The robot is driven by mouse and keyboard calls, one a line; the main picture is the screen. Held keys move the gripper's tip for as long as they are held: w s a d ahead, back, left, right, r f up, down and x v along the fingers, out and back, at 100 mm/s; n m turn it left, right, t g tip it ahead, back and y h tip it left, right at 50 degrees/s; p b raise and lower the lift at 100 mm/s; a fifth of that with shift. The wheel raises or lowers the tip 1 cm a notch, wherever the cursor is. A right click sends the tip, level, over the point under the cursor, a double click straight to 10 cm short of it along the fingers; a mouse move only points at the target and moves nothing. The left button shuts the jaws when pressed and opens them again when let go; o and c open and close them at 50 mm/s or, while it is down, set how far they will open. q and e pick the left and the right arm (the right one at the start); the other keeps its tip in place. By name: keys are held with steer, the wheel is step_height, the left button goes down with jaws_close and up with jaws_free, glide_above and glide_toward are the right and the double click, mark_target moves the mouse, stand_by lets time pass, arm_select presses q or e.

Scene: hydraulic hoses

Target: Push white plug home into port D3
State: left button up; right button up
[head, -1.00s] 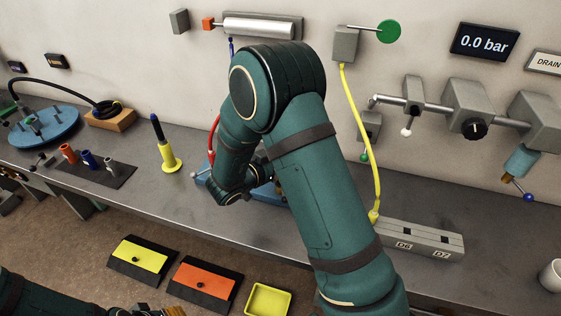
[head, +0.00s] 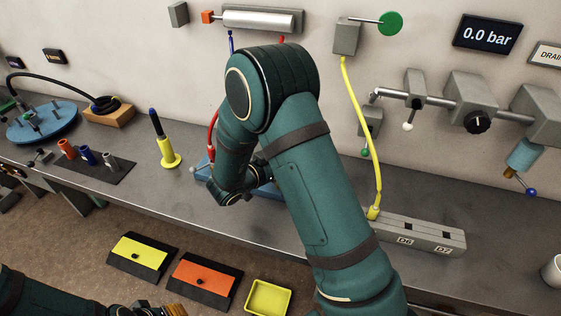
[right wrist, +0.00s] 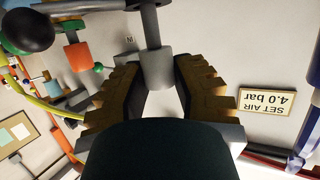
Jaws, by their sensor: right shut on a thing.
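My right gripper (right wrist: 157,72) has its two brown ridged fingers around a pale grey-white cylindrical piece (right wrist: 157,66), which I take for the white plug. A grey rod joins the piece at its upper end. In the head view my right arm covers this gripper's fingertips and the plug. A blue block (head: 262,187) shows partly behind the arm, with a red hose (head: 212,130) beside it. Port D3 and its label cannot be made out. My left gripper (head: 160,311) is cut off at the bottom edge, so its opening is unclear.
A grey block (head: 418,236) labelled D6 and D7 stands right of my arm, with a yellow hose (head: 373,150) rising from it. A yellow stand (head: 167,153) and a dark mat (head: 92,170) are on the left.

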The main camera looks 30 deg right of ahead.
steer(key=shift+f+b, duration=0.3)
steer(key=shift+f, duration=0.45)
steer(key=o, duration=0.9)
steer(key=shift+o, duration=0.2)
steer(key=v, duration=1.2)
steer(key=shift+r, duration=0.1)
